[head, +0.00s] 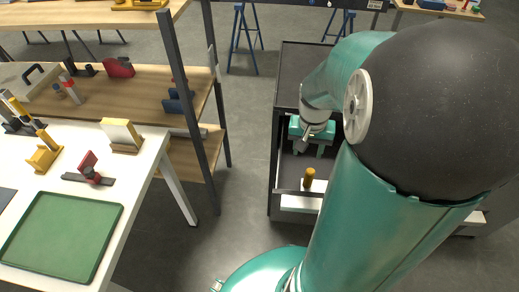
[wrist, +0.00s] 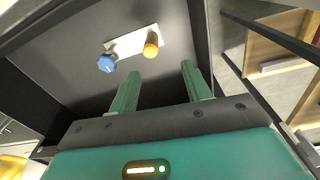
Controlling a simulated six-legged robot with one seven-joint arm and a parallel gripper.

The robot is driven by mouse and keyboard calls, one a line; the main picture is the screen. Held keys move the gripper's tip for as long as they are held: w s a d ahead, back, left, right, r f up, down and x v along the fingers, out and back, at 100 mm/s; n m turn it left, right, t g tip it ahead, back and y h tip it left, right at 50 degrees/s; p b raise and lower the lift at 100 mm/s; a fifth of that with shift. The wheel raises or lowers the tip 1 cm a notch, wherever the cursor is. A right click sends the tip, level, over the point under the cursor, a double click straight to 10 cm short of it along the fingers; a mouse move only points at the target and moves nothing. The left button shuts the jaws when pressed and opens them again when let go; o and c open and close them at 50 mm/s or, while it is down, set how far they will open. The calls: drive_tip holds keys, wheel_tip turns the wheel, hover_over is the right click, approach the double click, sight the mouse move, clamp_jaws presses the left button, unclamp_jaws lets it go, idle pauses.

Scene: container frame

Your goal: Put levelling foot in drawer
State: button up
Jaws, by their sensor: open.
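My gripper (wrist: 160,70) is open, with nothing between its two green fingers. In the head view my gripper (head: 313,143) hangs over the open drawer (head: 276,190) of a dark cabinet, partly hidden by my own arm. In the wrist view the fingers point into the dark drawer (wrist: 85,85). A blue knob-like part (wrist: 107,63) and an orange cylinder (wrist: 151,46) lie beyond the fingertips, by a white plate (wrist: 130,40). The orange cylinder (head: 309,177) also shows near the drawer's front in the head view. I cannot tell for sure which part is the levelling foot.
The cabinet top (head: 300,65) is above the drawer. A wooden shelf unit (head: 140,90) with dark posts stands to the left. A white table (head: 140,165) holds a green tray (head: 62,235) and several small parts. Bare floor lies between the table and the cabinet.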

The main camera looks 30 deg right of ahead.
drive_tip(key=s+a+r+n+t, duration=0.2)
drive_tip(key=a+r+n, duration=0.2)
drive_tip(key=a+r, duration=0.3)
drive_tip(key=s+a+r+n+t, duration=0.3)
drive_tip(key=a+r, duration=0.5)
drive_tip(key=a, duration=0.5)
drive_tip(key=shift+r+n+y, duration=0.3)
drive_tip(key=shift+n+y, duration=0.1)
drive_tip(key=shift+n, duration=0.1)
drive_tip(key=shift+c, duration=1.3)
drive_tip(key=shift+d, duration=0.25)
